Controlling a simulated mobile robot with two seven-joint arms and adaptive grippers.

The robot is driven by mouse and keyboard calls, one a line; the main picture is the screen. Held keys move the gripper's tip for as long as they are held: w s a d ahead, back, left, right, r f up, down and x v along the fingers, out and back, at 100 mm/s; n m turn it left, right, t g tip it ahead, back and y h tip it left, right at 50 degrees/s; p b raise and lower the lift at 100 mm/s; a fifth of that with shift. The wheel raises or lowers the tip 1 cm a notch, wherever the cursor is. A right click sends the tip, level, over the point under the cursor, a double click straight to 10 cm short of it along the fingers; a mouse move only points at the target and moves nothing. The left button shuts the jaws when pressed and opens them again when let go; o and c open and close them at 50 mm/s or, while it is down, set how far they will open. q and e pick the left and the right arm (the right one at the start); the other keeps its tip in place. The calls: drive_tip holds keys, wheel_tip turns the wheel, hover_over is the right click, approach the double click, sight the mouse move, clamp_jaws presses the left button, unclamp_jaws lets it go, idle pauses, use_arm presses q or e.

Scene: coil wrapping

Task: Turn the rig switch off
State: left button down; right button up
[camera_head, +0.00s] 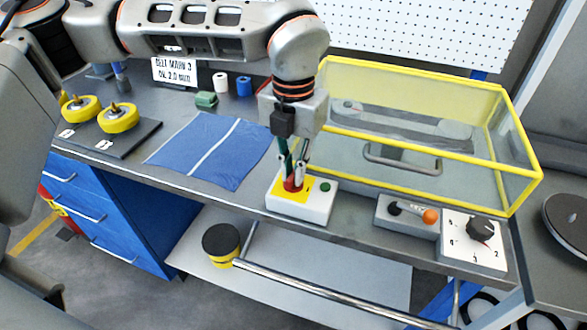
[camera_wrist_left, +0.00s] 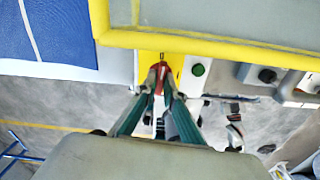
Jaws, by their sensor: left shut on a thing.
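The rig switch is a white box (camera_head: 290,210) with a yellow plate, a red handle (camera_head: 291,184) and a green button or lamp (camera_head: 325,187). It stands at the front edge of the bench. My left gripper (camera_head: 293,172) points down over the box, and its fingers are shut on the red handle. In the left wrist view the fingertips (camera_wrist_left: 163,88) close on both sides of the red handle (camera_wrist_left: 159,72), on the yellow plate. The green button (camera_wrist_left: 198,70) is just right of it. The fingers partly hide the handle. My right gripper is in neither view.
A yellow-framed clear guard (camera_head: 440,147) stands close behind and right of the switch. A grey box with an orange-tipped lever (camera_head: 429,216) and a white dial box (camera_head: 472,240) lie to the right. A blue cloth (camera_head: 212,150) and yellow wheels (camera_head: 118,117) lie left.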

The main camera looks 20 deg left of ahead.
sight(293, 174)
use_arm(q)
drive_tip(key=shift+n, duration=0.5)
drive_tip(key=c, duration=2.1)
unclamp_jaws()
drive_tip(key=shift+c, duration=0.2)
wheel_tip(293, 174, up, 12)
drive_tip(key=shift+s, duration=0.1)
